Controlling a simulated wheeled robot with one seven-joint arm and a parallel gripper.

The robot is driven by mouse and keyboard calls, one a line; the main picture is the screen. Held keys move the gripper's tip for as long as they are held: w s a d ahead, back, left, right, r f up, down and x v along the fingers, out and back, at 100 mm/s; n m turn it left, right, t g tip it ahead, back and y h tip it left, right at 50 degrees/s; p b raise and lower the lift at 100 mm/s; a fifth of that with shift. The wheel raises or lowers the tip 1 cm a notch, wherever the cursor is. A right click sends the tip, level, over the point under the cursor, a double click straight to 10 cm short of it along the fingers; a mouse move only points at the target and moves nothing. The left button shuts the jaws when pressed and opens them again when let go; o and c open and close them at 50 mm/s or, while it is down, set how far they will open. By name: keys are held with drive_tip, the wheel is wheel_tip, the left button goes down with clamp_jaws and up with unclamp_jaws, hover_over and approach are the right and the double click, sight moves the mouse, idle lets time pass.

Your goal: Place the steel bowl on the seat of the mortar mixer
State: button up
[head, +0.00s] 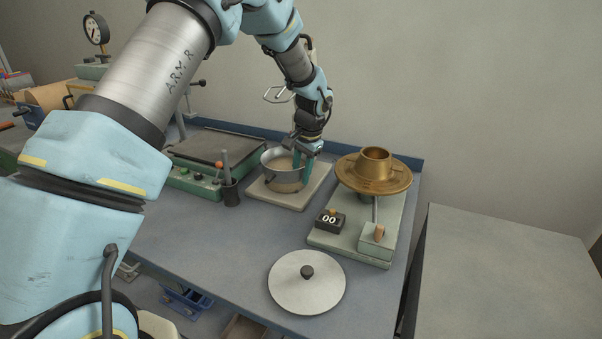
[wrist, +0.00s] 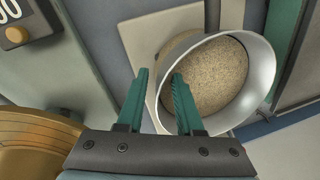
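The steel bowl (head: 270,160) stands over a pale square board (head: 311,191) near the back of the bench, sand-coloured material inside it. In the wrist view the bowl (wrist: 262,75) fills the right half. My gripper (head: 303,165) is at its right side in the head view. In the wrist view my gripper (wrist: 159,78) has its fingers apart, one inside the bowl and one outside, with the rim between them and gaps visible. I cannot surely tell which machine is the mortar mixer; a green machine with a dark flat top (head: 208,145) stands left of the bowl.
A brass dish device (head: 375,180) on a pale green base with a counter box (head: 330,220) stands to the right. A round steel lid (head: 320,292) lies in front. A dark cup (head: 231,194) with a tool stands left of the board. The front-left bench top is clear.

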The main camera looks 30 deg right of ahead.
wheel_tip(320, 180, up, 12)
drive_tip(key=s+b, duration=0.2)
drive_tip(key=shift+d, duration=0.35)
idle(0.3)
